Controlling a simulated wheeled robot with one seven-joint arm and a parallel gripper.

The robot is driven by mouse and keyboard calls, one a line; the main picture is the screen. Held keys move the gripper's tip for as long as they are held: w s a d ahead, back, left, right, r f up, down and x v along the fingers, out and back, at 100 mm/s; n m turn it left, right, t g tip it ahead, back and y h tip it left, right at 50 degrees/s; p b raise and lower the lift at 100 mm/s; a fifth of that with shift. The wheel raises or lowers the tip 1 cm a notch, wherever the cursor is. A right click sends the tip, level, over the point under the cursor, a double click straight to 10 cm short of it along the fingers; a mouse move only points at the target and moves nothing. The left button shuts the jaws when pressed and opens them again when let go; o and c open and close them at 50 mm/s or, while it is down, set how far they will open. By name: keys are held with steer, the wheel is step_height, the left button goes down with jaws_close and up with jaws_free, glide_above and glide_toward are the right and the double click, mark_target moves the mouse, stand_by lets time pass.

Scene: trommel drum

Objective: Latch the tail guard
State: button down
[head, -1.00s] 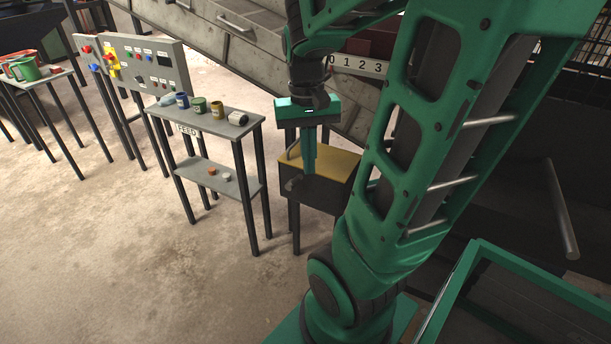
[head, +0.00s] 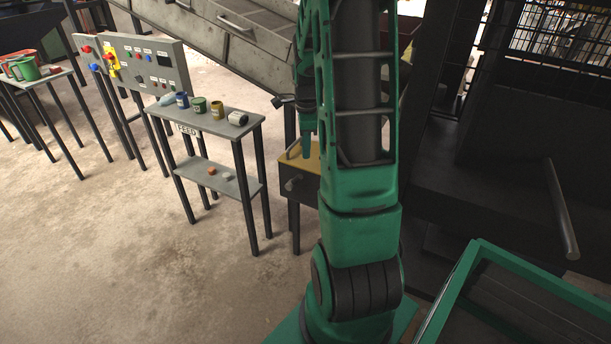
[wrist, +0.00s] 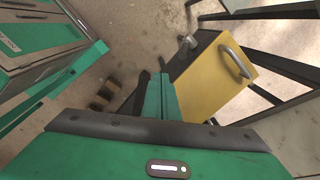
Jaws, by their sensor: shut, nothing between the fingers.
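A dark box with a yellow lid (head: 312,164) stands on legs in the middle of the head view, partly hidden by my arm. It appears to be the tail guard, though no label on it is readable. The lid looks down flat, also in the wrist view (wrist: 212,88). A grey bar handle (wrist: 237,62) is on the lid. A grey knob (wrist: 187,42) sticks out from the box's side and also shows in the head view (head: 291,184). My gripper (head: 307,152) is shut and empty, pointing down close to the lid. In the wrist view its fingers (wrist: 160,80) are left of the lid.
A feed table (head: 245,130) with several cans stands left of the box. A control panel (head: 135,62) with buttons is farther left. A sloping grey chute (head: 235,30) is behind. A green-framed bin (head: 500,265) is at lower right. The floor in front is clear.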

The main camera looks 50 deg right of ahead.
mark_target(301, 168)
steer(key=w+d+f+m, duration=0.1)
steer(key=f, duration=0.4)
steer(key=w+d+f+m, duration=0.1)
steer(key=d+f+m, duration=0.1)
steer(key=f, duration=0.3)
steer(key=w+d+f+m, duration=0.1)
steer(key=d+f, duration=0.1)
steer(key=f, duration=0.3)
steer(key=shift+w+d+f, duration=0.1)
steer(key=shift+w+f, duration=0.1)
steer(key=shift+w, duration=0.2)
steer(key=shift+w+a+r+g, duration=0.2)
steer(key=shift+w+r+g, duration=0.25)
steer(key=shift+w, duration=0.2)
steer(key=shift+w+a+r+g, duration=0.15)
steer(key=shift+w+r+g, duration=0.15)
steer(key=shift+w+g, duration=0.3)
steer(key=w+g, duration=0.2)
steer(key=w+r+g+h, duration=0.1)
steer(key=shift+a, duration=0.35)
steer(key=shift+w+r, duration=0.15)
steer(key=shift+w, duration=0.1)
steer(key=shift+w+a, duration=0.15)
steer(key=shift+w, duration=0.2)
